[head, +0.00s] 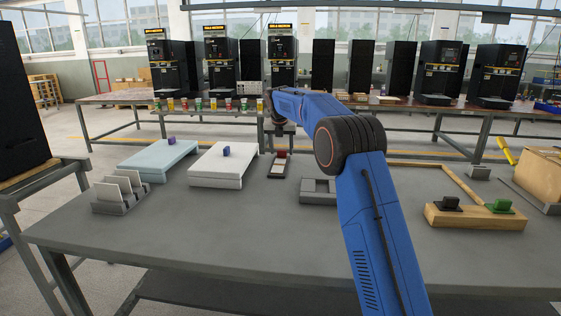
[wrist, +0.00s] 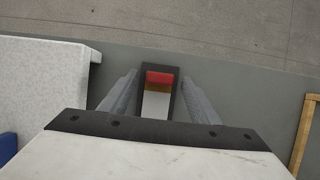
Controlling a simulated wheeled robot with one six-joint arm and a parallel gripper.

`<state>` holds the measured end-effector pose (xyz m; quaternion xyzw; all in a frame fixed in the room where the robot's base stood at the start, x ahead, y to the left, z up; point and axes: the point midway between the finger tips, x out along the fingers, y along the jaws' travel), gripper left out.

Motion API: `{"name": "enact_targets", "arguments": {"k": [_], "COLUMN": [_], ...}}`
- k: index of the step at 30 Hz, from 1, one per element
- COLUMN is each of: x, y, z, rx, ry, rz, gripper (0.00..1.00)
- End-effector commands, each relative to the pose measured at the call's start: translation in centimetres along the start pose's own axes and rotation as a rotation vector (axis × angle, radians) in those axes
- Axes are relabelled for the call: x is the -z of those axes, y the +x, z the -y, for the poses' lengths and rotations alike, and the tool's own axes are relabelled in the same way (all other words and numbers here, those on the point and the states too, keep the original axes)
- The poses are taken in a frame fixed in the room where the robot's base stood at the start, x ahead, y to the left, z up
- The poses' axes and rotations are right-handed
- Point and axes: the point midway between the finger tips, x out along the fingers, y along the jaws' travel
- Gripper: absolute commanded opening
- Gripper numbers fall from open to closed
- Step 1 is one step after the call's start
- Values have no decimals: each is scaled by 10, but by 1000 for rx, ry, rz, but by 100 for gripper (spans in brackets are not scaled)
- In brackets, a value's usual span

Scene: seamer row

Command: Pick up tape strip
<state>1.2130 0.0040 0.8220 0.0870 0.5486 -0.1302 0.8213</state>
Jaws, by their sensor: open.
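A small narrow dark tray (head: 278,168) lies near the far edge of the table. In it is a small piece with a red end, which looks like the tape strip (wrist: 160,78); below the red come a brown band and a whitish part. The red also shows in the head view (head: 281,154). My gripper (wrist: 159,92) is open, with one finger on each side of the tray in the wrist view and nothing held. In the head view my gripper (head: 285,131) is above the tray's far end. The height gap is hard to tell.
A card rack (head: 120,203) stands farther left. A grey holder (head: 317,192) is partly behind my arm. A wooden block (head: 478,217) with black and green pieces sits right.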

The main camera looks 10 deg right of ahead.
Motion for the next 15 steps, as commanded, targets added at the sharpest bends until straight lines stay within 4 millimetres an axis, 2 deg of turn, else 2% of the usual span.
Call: {"name": "enact_targets", "arguments": {"k": [2,7,15], "x": [0,0,0], "y": [0,0,-1], "z": [0,0,0], "rx": [0,0,0], "ry": [0,0,0], "rz": [0,0,0], "gripper": [54,13,12]}}
